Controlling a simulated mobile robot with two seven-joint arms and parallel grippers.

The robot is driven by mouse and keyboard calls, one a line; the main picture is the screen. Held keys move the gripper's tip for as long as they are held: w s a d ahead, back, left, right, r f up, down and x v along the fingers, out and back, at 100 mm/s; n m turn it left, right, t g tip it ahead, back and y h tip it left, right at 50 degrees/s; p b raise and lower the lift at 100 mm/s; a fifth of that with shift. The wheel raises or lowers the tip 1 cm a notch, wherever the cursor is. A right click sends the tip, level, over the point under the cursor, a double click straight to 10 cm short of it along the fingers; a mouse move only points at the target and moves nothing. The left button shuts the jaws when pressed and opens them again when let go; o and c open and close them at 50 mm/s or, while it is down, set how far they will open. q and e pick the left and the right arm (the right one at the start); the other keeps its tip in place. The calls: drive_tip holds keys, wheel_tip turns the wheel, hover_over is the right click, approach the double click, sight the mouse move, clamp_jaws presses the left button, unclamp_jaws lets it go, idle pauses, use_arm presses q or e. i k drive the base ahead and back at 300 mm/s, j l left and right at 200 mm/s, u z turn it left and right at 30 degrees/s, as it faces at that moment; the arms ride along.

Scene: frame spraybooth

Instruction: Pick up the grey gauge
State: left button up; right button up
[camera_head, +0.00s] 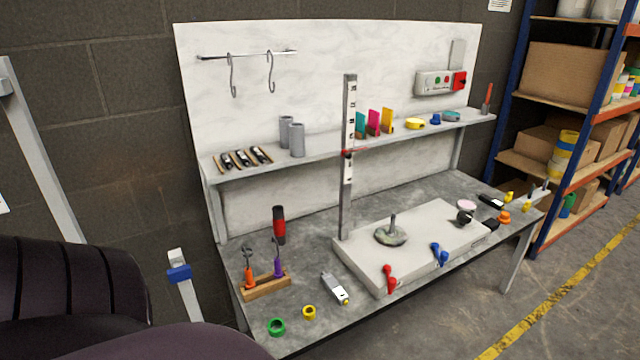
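A small grey gauge-like device (335,288) lies on the front part of the grey workbench (310,270), left of the pale raised slab. It has a whitish face and a small yellow tip at its near end. A tall upright grey scale with white marked strips (347,190) stands at the slab's left end. Neither of my grippers shows in the head view, so whether they are open or shut is hidden.
A pale slab (410,245) fills the bench's middle right. Close to the device are a yellow ring (309,312), a green ring (276,327) and a wooden tool holder (264,286). A shelf (320,152) runs above the bench's back. Storage racking (555,150) stands right.

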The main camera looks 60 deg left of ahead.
sight(336, 291)
drive_tip(key=i+u, duration=0.2)
drive_tip(key=u, duration=0.2)
drive_tip(key=i+l+u, duration=0.1)
drive_tip(key=u, duration=0.35)
drive_tip(key=i+l+u, duration=0.2)
drive_tip(key=u, duration=0.2)
drive_tip(key=i+l+u, duration=0.1)
drive_tip(key=i+u, duration=0.15)
drive_tip(key=u, duration=0.25)
drive_tip(key=i+l+u, duration=0.15)
drive_tip(key=u, duration=0.35)
drive_tip(key=i+l+u, duration=0.2)
drive_tip(key=u, duration=0.3)
